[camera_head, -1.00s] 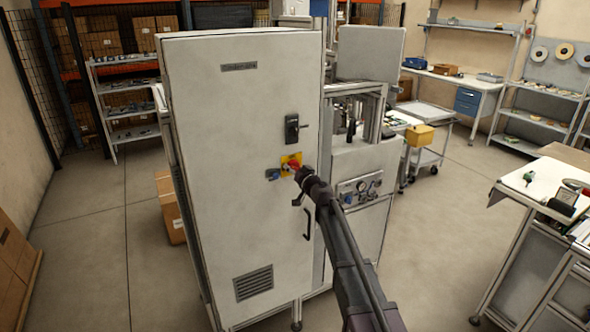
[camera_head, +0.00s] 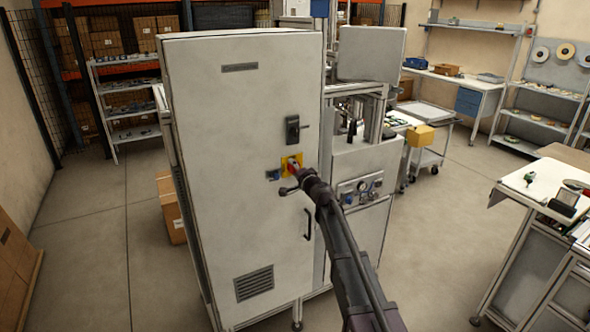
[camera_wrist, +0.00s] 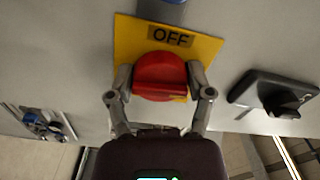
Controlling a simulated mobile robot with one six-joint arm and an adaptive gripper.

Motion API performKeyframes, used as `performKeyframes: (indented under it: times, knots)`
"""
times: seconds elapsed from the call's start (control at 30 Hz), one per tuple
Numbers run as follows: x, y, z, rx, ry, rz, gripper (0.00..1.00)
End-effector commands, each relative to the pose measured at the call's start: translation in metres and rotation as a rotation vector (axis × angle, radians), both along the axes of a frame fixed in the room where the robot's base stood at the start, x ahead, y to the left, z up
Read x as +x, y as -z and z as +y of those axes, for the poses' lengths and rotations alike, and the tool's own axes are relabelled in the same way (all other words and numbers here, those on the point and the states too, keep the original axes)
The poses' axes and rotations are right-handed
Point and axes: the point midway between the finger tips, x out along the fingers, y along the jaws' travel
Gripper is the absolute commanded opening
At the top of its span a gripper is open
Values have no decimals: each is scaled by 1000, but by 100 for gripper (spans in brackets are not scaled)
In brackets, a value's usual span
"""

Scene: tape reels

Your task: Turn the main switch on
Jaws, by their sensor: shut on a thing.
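The main switch is a red rotary knob (camera_wrist: 160,76) on a yellow plate (camera_wrist: 126,42) on the front of the tall grey cabinet (camera_head: 235,130). In the wrist view a label (camera_wrist: 171,37) on the plate reads OFF. My gripper (camera_wrist: 160,92) has one finger on each side of the knob and is shut on it. In the head view the knob (camera_head: 294,166) shows just beyond my gripper (camera_head: 298,178), which partly covers it.
A black door handle (camera_head: 292,129) sits above the switch, and it also shows in the wrist view (camera_wrist: 275,93). A curved door pull (camera_head: 307,224) is below. A machine with a gauge panel (camera_head: 360,190) stands close on the right.

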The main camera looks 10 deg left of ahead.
Motion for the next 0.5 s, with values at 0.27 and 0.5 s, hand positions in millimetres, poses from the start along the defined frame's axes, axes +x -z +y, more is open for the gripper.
performKeyframes:
  times: [0.27,0.5]
  knots:
    - [3,-1,0,82,3,54,20]
    - [3,-1,0,95,3,63,20]
